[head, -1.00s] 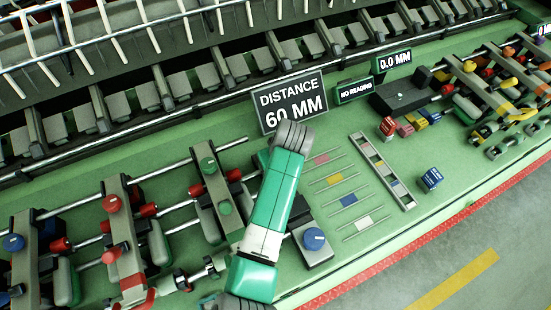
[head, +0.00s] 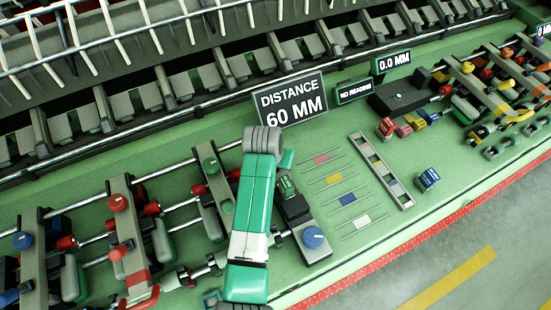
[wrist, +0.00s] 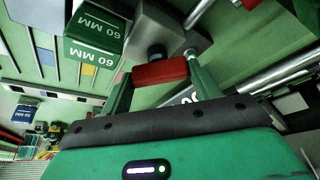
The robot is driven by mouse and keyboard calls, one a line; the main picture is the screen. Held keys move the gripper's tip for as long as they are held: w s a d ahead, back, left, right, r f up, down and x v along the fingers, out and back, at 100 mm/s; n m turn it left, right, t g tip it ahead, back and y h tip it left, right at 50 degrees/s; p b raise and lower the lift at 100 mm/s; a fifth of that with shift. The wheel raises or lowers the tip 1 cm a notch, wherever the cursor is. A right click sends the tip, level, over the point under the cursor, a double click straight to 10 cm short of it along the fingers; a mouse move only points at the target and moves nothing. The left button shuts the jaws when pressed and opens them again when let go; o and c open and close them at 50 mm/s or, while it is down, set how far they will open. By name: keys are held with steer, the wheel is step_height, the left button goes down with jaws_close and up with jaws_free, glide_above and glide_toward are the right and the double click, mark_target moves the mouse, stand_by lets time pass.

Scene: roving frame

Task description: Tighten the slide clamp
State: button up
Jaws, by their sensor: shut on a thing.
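In the wrist view my gripper (wrist: 160,80) is shut on a red cylindrical piece (wrist: 160,72), with one green finger at each end of it. Close beyond it is a grey clamp body (wrist: 165,30) with a dark round part and a bright rod end. A green block (wrist: 97,38) marked 60 MM lies just left of the grey body. In the head view this green block (head: 287,188) sits just right of my arm, near a dark grey base with a blue knob (head: 313,238). My arm hides my fingers and the red piece there.
A sign (head: 292,103) reads DISTANCE 60 MM. Displays read NO READING (head: 355,91) and 0.0 MM (head: 394,61). A slotted rack (head: 381,170) and a blue block (head: 428,180) stand to the right. Clamps on rods with red knobs (head: 117,202) crowd the left.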

steer(key=m+b, duration=0.1)
steer(key=m, duration=0.1)
steer(key=m+h+b, duration=0.1)
steer(key=m, duration=0.1)
steer(key=shift+w+a+f+m+g+h, duration=0.1)
steer(key=shift+m+g+h, duration=0.2)
steer(key=shift+g, duration=0.1)
steer(key=shift+m+g+h+b, duration=0.5)
steer(key=shift+m+g+b, duration=0.2)
steer(key=shift+m+b, duration=1.3)
steer(key=shift+m, duration=0.4)
steer(key=o, duration=1)
steer(key=shift+r, duration=0.2)
